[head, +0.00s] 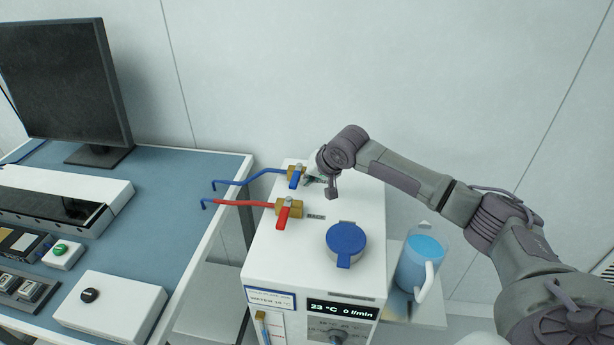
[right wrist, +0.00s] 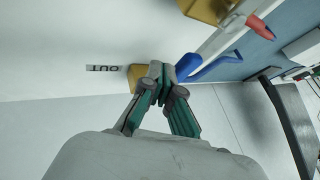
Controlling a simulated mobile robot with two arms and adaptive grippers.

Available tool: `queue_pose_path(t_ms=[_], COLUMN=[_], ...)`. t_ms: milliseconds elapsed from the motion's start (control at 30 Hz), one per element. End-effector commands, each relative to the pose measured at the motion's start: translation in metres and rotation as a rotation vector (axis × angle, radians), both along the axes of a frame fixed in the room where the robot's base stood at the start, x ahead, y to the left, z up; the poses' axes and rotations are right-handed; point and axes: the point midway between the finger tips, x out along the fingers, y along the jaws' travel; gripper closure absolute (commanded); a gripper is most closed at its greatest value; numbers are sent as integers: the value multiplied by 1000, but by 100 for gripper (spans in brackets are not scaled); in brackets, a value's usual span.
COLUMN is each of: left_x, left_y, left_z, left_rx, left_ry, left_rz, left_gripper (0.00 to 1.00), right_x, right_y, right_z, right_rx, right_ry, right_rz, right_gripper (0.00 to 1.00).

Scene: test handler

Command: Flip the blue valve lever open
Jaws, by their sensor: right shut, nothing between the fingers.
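The blue valve lever (head: 294,179) sits on a brass valve (head: 301,170) at the back left of the white unit's top. In the head view it points towards the unit's front, across the line of the blue hose (head: 250,179). My right gripper (head: 311,177) is just right of this valve, partly hidden by my own wrist. In the right wrist view its fingers (right wrist: 158,75) are shut and empty. They are close in front of the brass valve (right wrist: 136,78), with the blue lever (right wrist: 187,66) beside them; contact cannot be told. My left gripper is not in view.
A red lever (head: 284,216) on a second brass valve stands nearer the front. A blue cap (head: 346,243) is on the white unit (head: 300,255). The display (head: 342,309) reads 23 °C, 0 l/min. A jug (head: 418,268) stands right; a blue-topped bench (head: 170,190) is left.

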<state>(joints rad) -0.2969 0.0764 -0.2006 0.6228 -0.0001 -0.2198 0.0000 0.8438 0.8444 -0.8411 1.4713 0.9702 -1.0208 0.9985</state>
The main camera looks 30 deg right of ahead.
Motion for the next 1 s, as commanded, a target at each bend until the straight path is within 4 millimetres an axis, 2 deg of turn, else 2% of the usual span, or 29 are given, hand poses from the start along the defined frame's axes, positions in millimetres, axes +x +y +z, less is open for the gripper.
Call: queue_pose_path(t_ms=[433,1000], left_x=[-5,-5], left_y=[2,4], left_z=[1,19], left_rx=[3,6], left_ry=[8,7], left_rz=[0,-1], left_gripper=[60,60], right_x=[1,3], right_y=[2,11], right_z=[0,2], right_rx=[1,3], right_ry=[0,1], right_rz=[-4,-107], right_gripper=[100,100])
